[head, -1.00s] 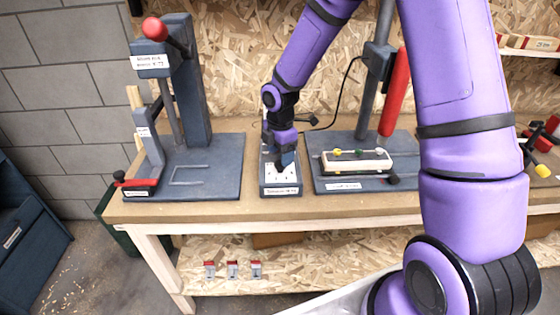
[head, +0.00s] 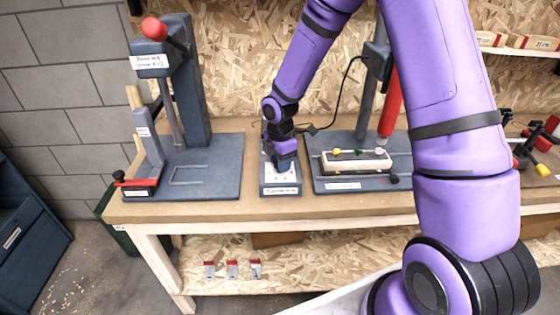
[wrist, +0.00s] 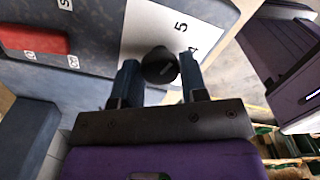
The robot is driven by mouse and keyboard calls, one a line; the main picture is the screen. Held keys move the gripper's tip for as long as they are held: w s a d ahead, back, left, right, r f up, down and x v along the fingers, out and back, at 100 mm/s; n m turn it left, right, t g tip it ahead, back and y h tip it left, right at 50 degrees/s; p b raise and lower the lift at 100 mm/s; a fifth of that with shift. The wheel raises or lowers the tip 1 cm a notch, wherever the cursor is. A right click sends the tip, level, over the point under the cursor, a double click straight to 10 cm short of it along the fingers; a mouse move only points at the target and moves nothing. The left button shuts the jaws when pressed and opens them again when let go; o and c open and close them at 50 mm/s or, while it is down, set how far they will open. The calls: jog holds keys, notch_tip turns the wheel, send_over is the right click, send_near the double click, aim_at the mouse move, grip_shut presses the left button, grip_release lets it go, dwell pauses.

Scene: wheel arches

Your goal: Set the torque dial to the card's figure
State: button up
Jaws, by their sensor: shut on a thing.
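The torque dial is a black round knob (wrist: 160,66) on a white plate (wrist: 150,25) with figures; a 5 and what looks like a 4 show to the right of the knob in the wrist view. The plate is on a small grey box (head: 281,190) on the bench in the head view. My gripper (wrist: 160,73) has its two blue fingers on either side of the knob, shut on it; it also shows over the box in the head view (head: 283,166). A white card (head: 150,62) is on the left press; its lettering is too small to read surely.
The left press (head: 205,100) has a red ball handle. The bench's front edge (head: 230,212) is clear.

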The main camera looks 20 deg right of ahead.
jog(key=shift+m, duration=0.4)
jog(key=m, duration=0.3)
jog(key=shift+m, duration=0.4)
jog(key=m, duration=0.3)
jog(key=shift+m, duration=0.3)
jog(key=m, duration=2.1)
jog(key=shift+m, duration=0.3)
